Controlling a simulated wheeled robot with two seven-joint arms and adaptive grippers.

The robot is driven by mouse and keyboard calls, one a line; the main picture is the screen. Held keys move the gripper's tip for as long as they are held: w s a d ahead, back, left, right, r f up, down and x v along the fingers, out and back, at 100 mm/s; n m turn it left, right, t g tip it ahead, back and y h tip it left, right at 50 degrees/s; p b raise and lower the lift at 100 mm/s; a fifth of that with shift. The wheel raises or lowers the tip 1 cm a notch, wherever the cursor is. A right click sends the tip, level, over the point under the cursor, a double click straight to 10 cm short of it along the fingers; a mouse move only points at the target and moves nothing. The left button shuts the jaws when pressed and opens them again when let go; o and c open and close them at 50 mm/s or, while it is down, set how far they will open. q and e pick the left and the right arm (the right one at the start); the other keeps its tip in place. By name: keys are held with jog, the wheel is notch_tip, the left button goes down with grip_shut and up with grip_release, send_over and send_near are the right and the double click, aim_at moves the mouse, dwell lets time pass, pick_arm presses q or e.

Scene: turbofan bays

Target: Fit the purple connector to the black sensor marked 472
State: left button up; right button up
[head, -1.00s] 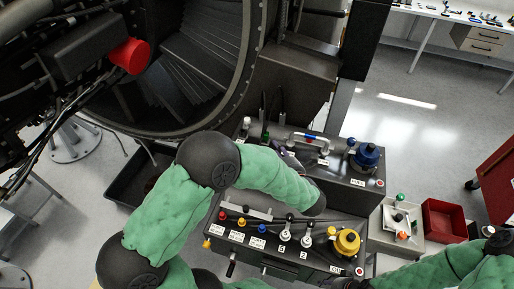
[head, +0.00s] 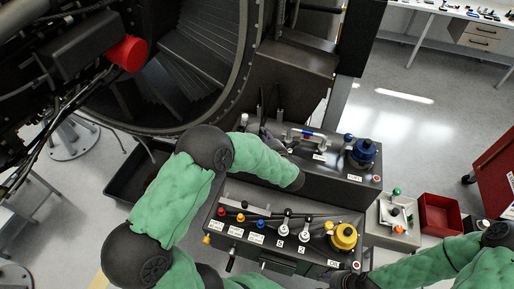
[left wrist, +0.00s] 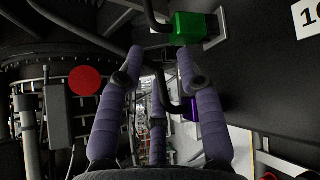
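The purple connector (left wrist: 190,108) shows in the left wrist view, partly hidden behind a finger of my left gripper (left wrist: 160,62), with a black cable curving to it. The gripper's fingers are spread apart and I see nothing clamped between them. In the head view my left gripper (head: 271,142) is over the back of the console, partly hidden by my forearm. My right gripper (head: 345,281) is at the bottom edge, mostly out of frame, so its fingers cannot be read. I cannot make out a black sensor marked 472.
A green connector (left wrist: 187,27) sits above the purple one on a dark wall, near a partly cut-off number plate (left wrist: 309,17). The console carries a blue knob (head: 363,151) and a yellow knob (head: 343,236). A red bin (head: 440,214) stands right. The turbofan (head: 190,65) fills the upper left.

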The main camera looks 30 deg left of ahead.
pick_arm(q)
grip_shut()
